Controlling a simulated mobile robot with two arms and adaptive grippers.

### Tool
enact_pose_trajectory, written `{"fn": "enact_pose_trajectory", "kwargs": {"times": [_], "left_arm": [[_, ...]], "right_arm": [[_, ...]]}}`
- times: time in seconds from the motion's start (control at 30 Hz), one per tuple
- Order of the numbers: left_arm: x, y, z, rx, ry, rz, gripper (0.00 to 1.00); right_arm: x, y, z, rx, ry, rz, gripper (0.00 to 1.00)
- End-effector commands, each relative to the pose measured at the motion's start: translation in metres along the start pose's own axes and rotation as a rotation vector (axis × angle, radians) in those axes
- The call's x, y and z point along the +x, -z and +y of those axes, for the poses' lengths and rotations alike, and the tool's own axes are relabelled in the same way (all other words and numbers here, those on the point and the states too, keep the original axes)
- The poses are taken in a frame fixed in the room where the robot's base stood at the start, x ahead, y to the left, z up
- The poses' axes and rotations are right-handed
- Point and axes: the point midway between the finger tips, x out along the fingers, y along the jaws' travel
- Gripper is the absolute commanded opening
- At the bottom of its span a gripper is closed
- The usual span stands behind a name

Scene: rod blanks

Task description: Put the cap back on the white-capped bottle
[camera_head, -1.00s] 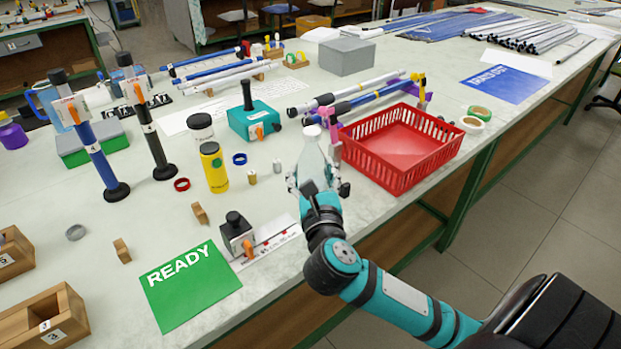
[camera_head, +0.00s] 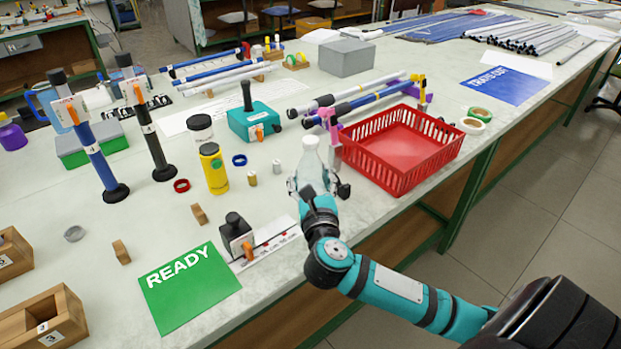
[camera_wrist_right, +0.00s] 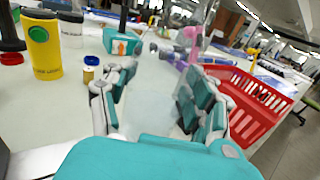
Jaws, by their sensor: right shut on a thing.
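A clear bottle (camera_head: 311,172) with a white top (camera_head: 311,142) stands upright near the table's front edge, just left of the red basket. My right gripper (camera_head: 318,188) is shut around its body. In the right wrist view the see-through bottle (camera_wrist_right: 150,108) shows blurred between the two fingers; its top is not clear there. The white piece sits at the bottle's mouth in the head view; I cannot tell whether it is seated fully. I cannot tell whether the base touches the table. My left gripper is not in view.
The red basket (camera_head: 400,176) is close to the right of the bottle. The green READY mat (camera_head: 187,286) lies front left.

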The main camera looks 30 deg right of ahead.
Motion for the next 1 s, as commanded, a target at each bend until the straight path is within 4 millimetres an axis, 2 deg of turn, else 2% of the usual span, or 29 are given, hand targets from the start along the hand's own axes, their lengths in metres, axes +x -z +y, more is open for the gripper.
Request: {"fn": "enact_pose_trajectory", "kwargs": {"times": [0.27, 0.3, 0.47, 0.8, 0.87, 1.0], "left_arm": [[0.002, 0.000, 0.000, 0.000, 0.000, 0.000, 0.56], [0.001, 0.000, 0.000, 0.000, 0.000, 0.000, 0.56], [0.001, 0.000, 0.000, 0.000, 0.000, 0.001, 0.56], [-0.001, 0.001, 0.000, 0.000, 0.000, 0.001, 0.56], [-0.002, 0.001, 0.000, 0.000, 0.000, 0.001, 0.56], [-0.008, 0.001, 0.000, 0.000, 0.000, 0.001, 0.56]], "right_arm": [[0.000, 0.003, 0.000, 0.001, 0.000, -0.002, 0.00], [0.000, 0.002, 0.000, 0.000, 0.000, -0.001, 0.61], [0.000, 0.002, 0.000, 0.000, 0.000, -0.001, 0.82], [0.000, -0.002, 0.000, 0.000, 0.000, -0.002, 0.83], [-0.005, -0.001, 0.000, 0.001, -0.001, 0.002, 0.83], [-0.029, -0.001, 0.000, 0.003, -0.001, 0.006, 0.83]]}}
